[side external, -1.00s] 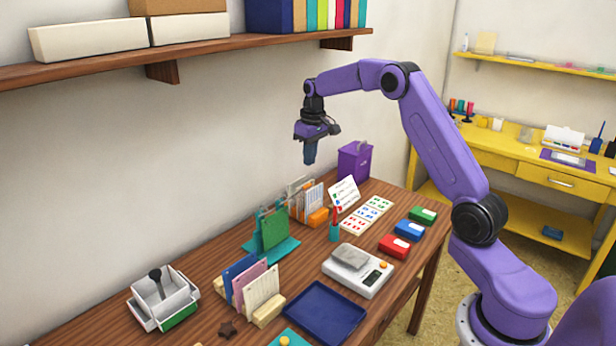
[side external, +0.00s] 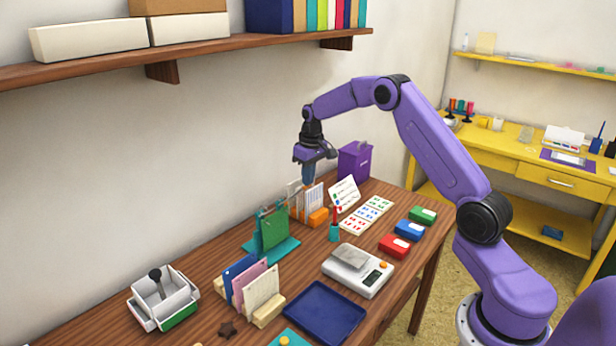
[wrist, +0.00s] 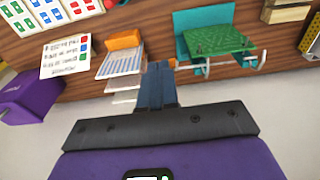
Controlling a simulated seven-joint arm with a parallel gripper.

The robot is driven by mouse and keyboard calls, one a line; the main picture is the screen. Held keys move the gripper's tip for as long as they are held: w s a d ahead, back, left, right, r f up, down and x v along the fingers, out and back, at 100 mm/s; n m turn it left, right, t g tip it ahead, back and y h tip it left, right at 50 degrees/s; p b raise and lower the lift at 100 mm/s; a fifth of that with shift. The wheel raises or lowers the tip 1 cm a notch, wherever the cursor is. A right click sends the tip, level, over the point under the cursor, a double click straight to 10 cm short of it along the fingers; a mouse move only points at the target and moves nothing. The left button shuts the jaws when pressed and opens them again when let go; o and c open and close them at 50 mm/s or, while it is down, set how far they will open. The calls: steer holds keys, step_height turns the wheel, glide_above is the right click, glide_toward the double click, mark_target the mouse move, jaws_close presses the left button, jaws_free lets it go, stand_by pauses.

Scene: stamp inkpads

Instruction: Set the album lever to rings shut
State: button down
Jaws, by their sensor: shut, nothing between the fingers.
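The likely album is a green panel (side external: 274,230) standing on a teal base (side external: 284,252) mid-table. In the wrist view, the green panel (wrist: 222,40) has thin metal bars along its near edge. I cannot make out for sure which part is the lever, or its setting. My gripper (side external: 309,183) points down with its blue fingers shut and empty, above the back of the table and behind-right of the album. In the wrist view, my gripper (wrist: 159,66) shows between the album and the card rack, apart from the green panel.
A card rack with an orange block (side external: 318,217) stands close by my fingers. A purple box (side external: 355,161) and a sign card (side external: 344,195) are to the right. The scale (side external: 358,270), blue tray (side external: 325,312) and inkpads (side external: 409,230) lie toward the front. The wall is behind.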

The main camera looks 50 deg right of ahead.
steer(key=shift+s+f+t, duration=0.25)
steer(key=shift+s+t, duration=0.15)
steer(key=shift+t, duration=0.2)
steer(key=s+f, duration=0.4)
steer(key=f, duration=0.4)
stand_by(0.6)
steer(key=shift+r, duration=0.1)
stand_by(1.3)
steer(key=shift+w+r, duration=0.35)
steer(key=shift+w, duration=0.25)
steer(key=shift+r, duration=0.1)
steer(key=s+r, duration=0.9)
steer(key=r, duration=0.1)
steer(key=shift+s, duration=0.4)
